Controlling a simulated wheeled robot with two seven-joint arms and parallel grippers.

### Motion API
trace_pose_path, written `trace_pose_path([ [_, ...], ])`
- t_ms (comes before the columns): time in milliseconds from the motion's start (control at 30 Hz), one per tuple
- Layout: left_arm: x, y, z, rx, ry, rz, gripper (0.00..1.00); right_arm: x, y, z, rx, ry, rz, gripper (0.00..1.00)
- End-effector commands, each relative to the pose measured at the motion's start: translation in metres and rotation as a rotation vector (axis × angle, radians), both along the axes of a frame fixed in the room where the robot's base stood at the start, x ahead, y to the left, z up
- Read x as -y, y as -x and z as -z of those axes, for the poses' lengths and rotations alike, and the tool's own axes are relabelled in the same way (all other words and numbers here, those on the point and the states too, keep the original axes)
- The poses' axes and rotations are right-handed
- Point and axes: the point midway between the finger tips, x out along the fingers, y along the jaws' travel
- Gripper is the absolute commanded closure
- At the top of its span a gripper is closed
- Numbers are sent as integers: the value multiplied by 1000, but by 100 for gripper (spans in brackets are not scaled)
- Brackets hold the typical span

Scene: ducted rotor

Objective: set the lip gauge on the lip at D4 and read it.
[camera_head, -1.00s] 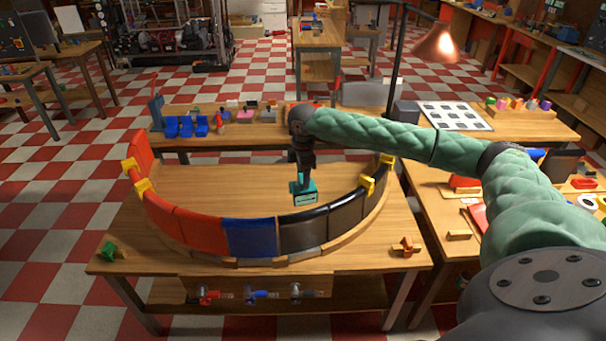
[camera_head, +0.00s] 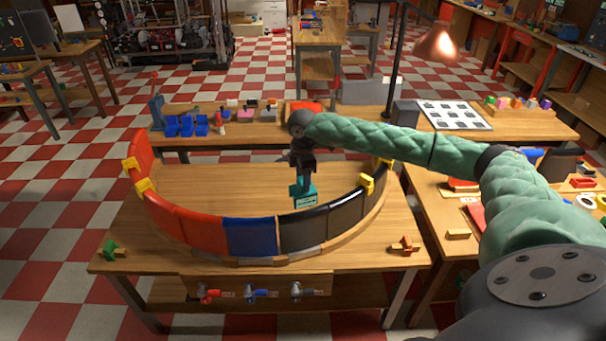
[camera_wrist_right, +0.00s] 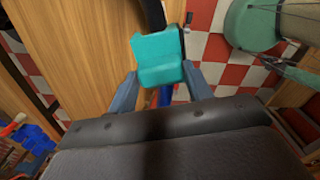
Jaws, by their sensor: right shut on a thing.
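The lip gauge is a teal block (camera_head: 303,195) with a pale face, held just above or at the top edge of the dark panels in the head view; I cannot tell if it touches. My right gripper (camera_head: 303,172) points down and is shut on it. In the right wrist view the teal gauge (camera_wrist_right: 158,58) sits between the two fingers. The curved duct lip has red panels (camera_head: 200,229), a blue panel (camera_head: 250,237) and black panels (camera_head: 303,229). No D4 label is readable. My left gripper is not in view.
Yellow clamps (camera_head: 145,187) grip the lip's left end, and others (camera_head: 367,183) its right. The wooden table (camera_head: 215,180) is bare inside the curve. A green piece (camera_head: 112,250) and a reddish-brown piece (camera_head: 404,247) lie at the front corners. A lamp (camera_head: 436,42) stands behind right.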

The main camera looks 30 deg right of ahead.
Motion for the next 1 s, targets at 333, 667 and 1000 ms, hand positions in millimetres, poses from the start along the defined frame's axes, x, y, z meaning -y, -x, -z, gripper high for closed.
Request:
trace_pose_path([
  [333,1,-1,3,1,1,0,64,-1,0,23,0,-1,0,88],
  [667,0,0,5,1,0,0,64,0,0,44,0,-1,1,88],
  [1000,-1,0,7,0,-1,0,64,0,0,65,0,0,0,88],
])
